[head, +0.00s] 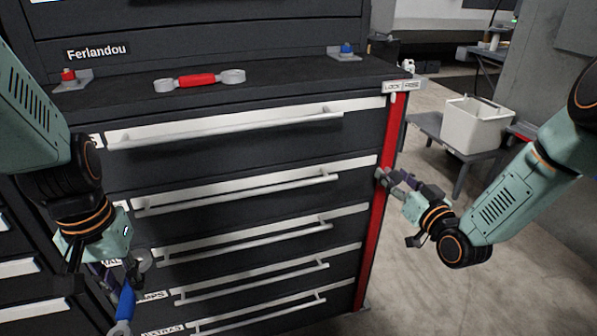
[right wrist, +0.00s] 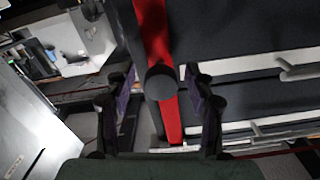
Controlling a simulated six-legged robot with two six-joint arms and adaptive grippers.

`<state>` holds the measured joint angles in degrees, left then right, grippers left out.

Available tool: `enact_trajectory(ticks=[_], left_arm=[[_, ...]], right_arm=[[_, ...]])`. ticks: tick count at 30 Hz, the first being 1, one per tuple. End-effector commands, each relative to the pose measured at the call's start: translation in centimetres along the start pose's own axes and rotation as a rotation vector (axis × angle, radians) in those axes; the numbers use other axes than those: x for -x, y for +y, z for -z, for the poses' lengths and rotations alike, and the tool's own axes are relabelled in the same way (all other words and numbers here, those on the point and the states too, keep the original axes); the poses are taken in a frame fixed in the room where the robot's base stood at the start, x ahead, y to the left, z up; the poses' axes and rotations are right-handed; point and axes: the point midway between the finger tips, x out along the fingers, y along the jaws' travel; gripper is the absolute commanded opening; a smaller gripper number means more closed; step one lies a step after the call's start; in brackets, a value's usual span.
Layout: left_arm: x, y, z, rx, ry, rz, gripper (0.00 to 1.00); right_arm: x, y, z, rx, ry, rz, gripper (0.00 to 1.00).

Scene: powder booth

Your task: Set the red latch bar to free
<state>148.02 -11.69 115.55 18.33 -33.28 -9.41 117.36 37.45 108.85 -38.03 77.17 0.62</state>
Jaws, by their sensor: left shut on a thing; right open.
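The red latch bar (head: 383,200) runs down the right front edge of the dark drawer cabinet. Its top sits under a small plate (head: 401,86) reading LOCK on the left; the right word is hard to read. The bar's top looks nearer the LOCK side. My right gripper (head: 390,179) is open at the bar's upper middle. In the right wrist view, the bar's dark round knob (right wrist: 161,82) lies between the two spread fingers, apparently untouched. My left gripper (head: 133,270) is shut on a blue-handled wrench (head: 125,302), low at the cabinet's left front.
A red-handled wrench (head: 198,80) lies on the cabinet top between a red-knobbed bracket (head: 68,76) and a blue-knobbed bracket (head: 346,49). A white bin (head: 474,125) stands on a grey bench at right.

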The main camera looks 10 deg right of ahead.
Motion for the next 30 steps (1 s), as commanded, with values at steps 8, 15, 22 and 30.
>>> enact_trajectory(ticks=[8,15,22,30], left_arm=[[0.09,0.01,0.03,0.0,0.001,0.0,0.0],[0.09,0.01,0.03,0.0,0.001,0.0,0.0],[0.09,0.01,0.03,0.0,0.001,0.0,0.0],[0.09,0.01,0.03,0.0,0.001,0.0,0.0]], right_arm=[[0.03,-0.01,0.04,0.0,0.0,0.0,0.44],[0.05,0.01,0.03,0.0,0.0,0.0,0.24],[0.06,0.0,0.02,0.0,0.0,0.0,0.04],[0.06,0.0,0.02,0.0,0.0,0.0,0.0]])
